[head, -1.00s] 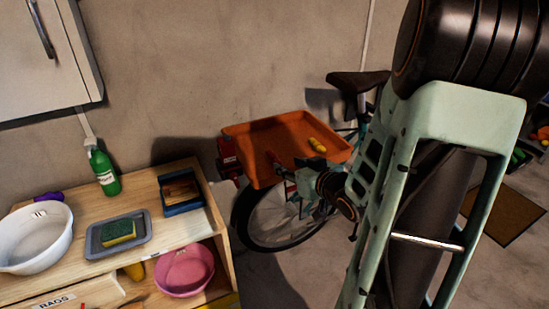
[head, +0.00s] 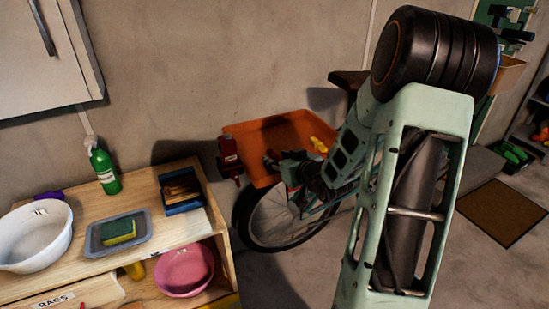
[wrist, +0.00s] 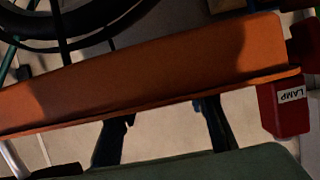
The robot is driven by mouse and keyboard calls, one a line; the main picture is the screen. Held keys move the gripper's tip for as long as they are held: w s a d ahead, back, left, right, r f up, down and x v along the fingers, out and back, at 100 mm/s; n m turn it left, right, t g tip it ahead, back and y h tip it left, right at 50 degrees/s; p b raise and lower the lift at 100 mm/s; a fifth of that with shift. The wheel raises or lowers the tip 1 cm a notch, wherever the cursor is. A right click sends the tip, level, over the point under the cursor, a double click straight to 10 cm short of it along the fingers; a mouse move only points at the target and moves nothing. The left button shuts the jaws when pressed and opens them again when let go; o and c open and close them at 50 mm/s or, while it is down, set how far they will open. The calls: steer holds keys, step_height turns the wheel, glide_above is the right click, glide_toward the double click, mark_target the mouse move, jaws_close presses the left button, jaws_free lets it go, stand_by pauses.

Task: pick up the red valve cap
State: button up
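I cannot make out the red valve cap for certain in either view. The orange tray (head: 262,131) stands by the wall above the bicycle wheel, and my arm covers its right front part in the head view. In the wrist view the tray (wrist: 150,75) crosses the picture as a long orange band. My gripper (wrist: 165,112) shows there as two dark fingers set wide apart with nothing seen between them. Their ends reach the band's lower edge, and the tips may be hidden by it. In the head view my gripper is small and dark at the tray's front.
A red box labelled LAMP (wrist: 287,108) hangs close at the tray's end; it also shows in the head view (head: 230,158). A yellow item (head: 318,145) lies at the tray's right. A bicycle wheel (head: 250,222) is below. A wooden bench (head: 150,204) stands left.

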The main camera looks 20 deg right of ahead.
steer(key=c, duration=0.8)
steer(key=shift+c, duration=0.2)
steer(key=shift+r, duration=0.1)
